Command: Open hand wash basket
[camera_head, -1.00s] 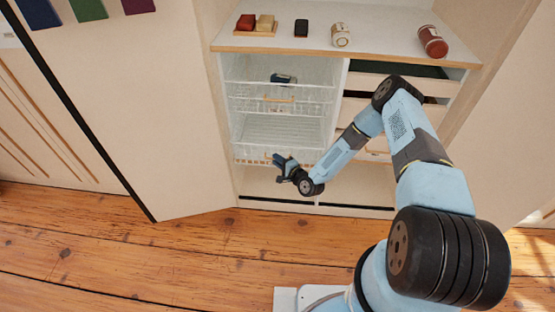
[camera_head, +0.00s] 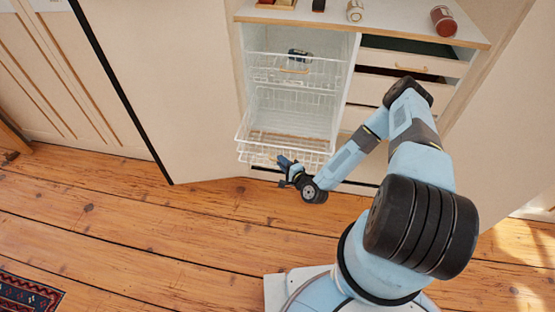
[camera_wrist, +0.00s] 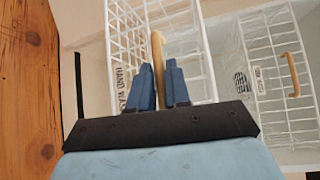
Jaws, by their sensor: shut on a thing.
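The hand wash basket (camera_head: 280,143) is a white wire basket low in the left bay of the cabinet, and it stands partly pulled out. In the wrist view its front (camera_wrist: 129,60) carries a label reading "HAND WA", partly hidden. My gripper (camera_head: 278,160) is at the basket's front. In the wrist view my gripper (camera_wrist: 165,88) has its two blue fingers shut on the basket's wooden handle (camera_wrist: 158,52). The handle's lower end is hidden between the fingers.
Another wire basket (camera_head: 293,72) with a wooden handle sits above, holding a dark item. Drawers (camera_head: 405,88) are at right. A shelf top (camera_head: 400,25) holds jars. An open door panel (camera_head: 150,100) stands left. Wooden floor (camera_head: 150,235) in front is clear; a patterned rug (camera_head: 25,292) lies lower left.

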